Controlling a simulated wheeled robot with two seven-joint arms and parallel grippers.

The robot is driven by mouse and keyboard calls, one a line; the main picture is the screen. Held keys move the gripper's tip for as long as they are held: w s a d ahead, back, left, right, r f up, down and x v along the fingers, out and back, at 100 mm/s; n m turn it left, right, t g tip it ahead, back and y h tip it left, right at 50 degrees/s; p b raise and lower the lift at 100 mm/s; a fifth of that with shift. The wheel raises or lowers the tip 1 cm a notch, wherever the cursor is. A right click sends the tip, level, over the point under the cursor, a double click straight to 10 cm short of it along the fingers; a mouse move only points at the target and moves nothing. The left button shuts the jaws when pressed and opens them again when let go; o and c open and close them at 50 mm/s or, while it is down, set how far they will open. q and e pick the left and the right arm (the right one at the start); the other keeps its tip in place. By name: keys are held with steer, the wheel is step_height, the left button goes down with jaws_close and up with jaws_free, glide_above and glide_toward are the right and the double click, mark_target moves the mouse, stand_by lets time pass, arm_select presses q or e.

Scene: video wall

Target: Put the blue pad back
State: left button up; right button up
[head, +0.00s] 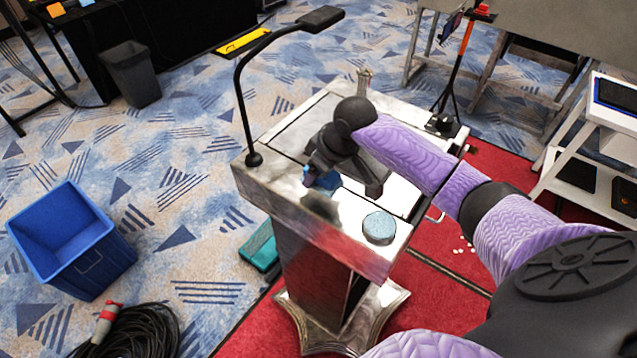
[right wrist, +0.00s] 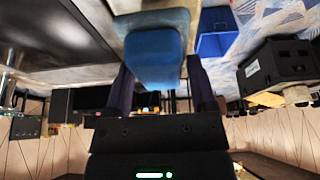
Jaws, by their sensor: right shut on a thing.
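The blue pad (right wrist: 155,55) is between the two dark fingers of my right gripper (right wrist: 160,88) in the right wrist view. In the head view a small blue part of the pad (head: 327,178) shows beneath my right gripper (head: 345,185), over the near part of the metal lectern (head: 300,215). The gripper hides the rest of it. The right gripper is shut on the pad. I cannot tell whether the pad touches the lectern top. My left gripper is not in view.
A round blue-topped tin (head: 379,228) sits on the lectern's near right corner. A black gooseneck lamp (head: 245,110) rises at its left edge. A blue bin (head: 70,240) and a cable coil (head: 135,335) are on the floor left. A white shelf (head: 590,150) stands right.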

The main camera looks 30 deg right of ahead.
mark_target(319, 182)
step_height(319, 182, down, 4)
steer(key=shift+f+b, duration=0.1)
steer(key=shift+b, duration=0.3)
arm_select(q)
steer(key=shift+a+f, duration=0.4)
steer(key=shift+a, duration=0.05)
arm_select(e)
steer(key=o, duration=1.3)
steer(key=shift+c, duration=0.2)
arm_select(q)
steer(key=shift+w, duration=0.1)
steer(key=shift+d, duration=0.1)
arm_select(e)
steer(key=shift+s+r, duration=0.1)
steer(key=shift+r, duration=0.3)
arm_select(q)
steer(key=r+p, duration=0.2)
steer(key=p, duration=0.1)
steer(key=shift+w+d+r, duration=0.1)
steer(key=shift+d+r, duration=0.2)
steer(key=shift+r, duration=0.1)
arm_select(e)
steer(key=v, duration=1.1)
steer(key=shift+r, duration=0.15)
